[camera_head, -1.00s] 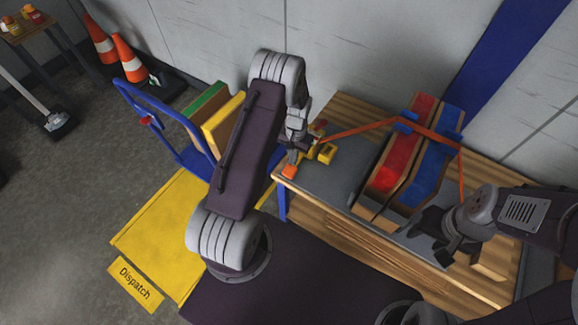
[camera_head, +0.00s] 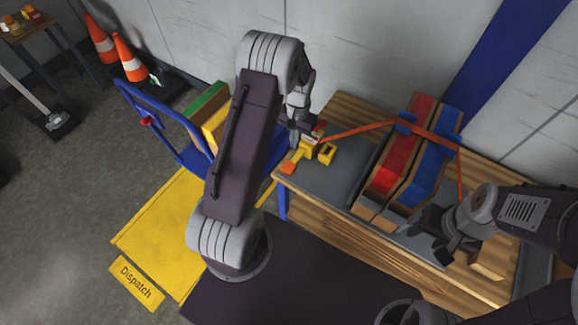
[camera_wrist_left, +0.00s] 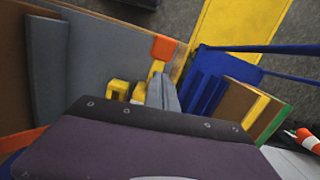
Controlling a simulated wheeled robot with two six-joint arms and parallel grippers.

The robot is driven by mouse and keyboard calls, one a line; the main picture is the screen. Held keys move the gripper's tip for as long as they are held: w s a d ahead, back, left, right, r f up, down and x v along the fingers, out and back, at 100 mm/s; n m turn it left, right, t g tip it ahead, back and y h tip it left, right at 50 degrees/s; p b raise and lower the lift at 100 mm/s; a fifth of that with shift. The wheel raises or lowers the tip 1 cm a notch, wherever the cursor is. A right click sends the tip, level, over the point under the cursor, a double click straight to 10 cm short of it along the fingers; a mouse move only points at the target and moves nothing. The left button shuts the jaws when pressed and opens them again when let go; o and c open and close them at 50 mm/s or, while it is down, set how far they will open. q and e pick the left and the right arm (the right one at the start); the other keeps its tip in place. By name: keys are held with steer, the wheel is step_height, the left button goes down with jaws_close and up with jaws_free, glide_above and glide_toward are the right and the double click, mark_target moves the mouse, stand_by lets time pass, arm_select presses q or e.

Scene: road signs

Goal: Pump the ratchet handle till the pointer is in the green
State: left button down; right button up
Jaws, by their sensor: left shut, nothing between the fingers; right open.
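The ratchet handle is a yellow lever with an orange tip (camera_head: 289,168), at the left end of the bench, low over its edge. The orange tip also shows in the left wrist view (camera_wrist_left: 163,48). The yellow ratchet body (camera_head: 326,152) sits beside it, with an orange strap (camera_head: 362,129) running to the signs. My left gripper (camera_head: 294,146) is shut and empty, close to the lever; I cannot tell whether it touches. Its grey fingers (camera_wrist_left: 163,92) show beside the yellow lever. My right gripper (camera_head: 440,243) is open near the signs' lower right. The pointer and green zone are not readable.
Red (camera_head: 396,165) and blue (camera_head: 432,165) panels stand strapped on the wooden bench (camera_head: 375,262). A blue trolley (camera_head: 158,112) with boards stands left, by a yellow Dispatch floor mark (camera_head: 160,235). Traffic cones (camera_head: 130,58) stand behind. Open floor lies at left.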

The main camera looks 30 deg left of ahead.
mark_target(289, 167)
stand_by(0.4)
arm_select(q)
steer(key=s+p, duration=0.3)
steer(key=p, duration=0.2)
steer(key=shift+r+p, duration=0.2)
steer(key=shift+p, duration=0.2)
steer(key=f+b, duration=0.6)
steer(key=f, duration=0.1)
steer(key=shift+s, duration=0.4)
